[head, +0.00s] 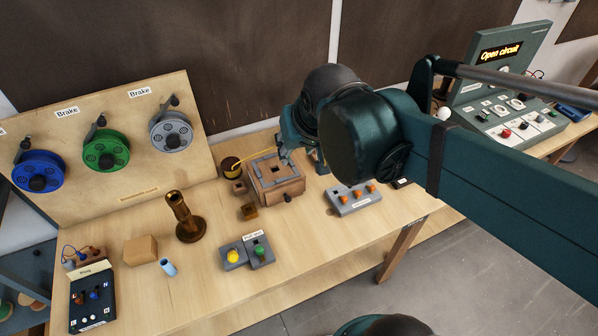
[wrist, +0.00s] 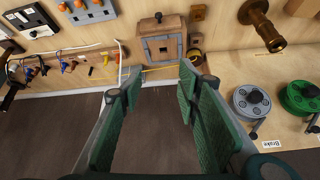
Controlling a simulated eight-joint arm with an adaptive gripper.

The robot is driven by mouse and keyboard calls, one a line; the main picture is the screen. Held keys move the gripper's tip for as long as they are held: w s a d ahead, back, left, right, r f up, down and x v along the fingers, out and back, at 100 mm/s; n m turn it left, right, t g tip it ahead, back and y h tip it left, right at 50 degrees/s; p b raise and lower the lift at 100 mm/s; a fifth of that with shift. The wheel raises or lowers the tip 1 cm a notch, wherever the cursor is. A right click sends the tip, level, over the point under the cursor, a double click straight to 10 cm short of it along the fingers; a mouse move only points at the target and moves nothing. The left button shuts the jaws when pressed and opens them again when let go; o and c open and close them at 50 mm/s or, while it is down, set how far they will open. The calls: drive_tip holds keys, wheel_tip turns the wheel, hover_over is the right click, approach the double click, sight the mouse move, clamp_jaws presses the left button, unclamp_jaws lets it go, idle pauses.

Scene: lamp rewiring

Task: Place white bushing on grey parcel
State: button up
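My gripper (head: 303,153) is above the back of the workbench, by the wooden box (head: 275,180). In the wrist view my gripper (wrist: 155,90) has its two green-padded fingers spread apart, with nothing between them but the dark wall behind. The wooden box also shows in the wrist view (wrist: 161,45), beyond the fingertips. I cannot make out a white bushing in either view. I cannot pick out a grey parcel either; a tan block (head: 140,250) and a small light-blue cylinder (head: 168,267) stand at the bench's front left.
A brass stand (head: 185,218) stands left of the box. Grey button blocks (head: 247,252) sit near the front edge. A grey switch box (head: 354,198) is right of the wooden box. A yellow wire (wrist: 158,69) runs past the box. Spools hang on the left board.

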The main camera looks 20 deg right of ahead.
drive_tip(key=s+a+f+n, duration=0.2)
drive_tip(key=s, duration=0.3)
drive_tip(key=shift+s+f+t+y, duration=0.3)
drive_tip(key=shift+s+f+t, duration=0.05)
drive_tip(key=shift+s+t, duration=0.05)
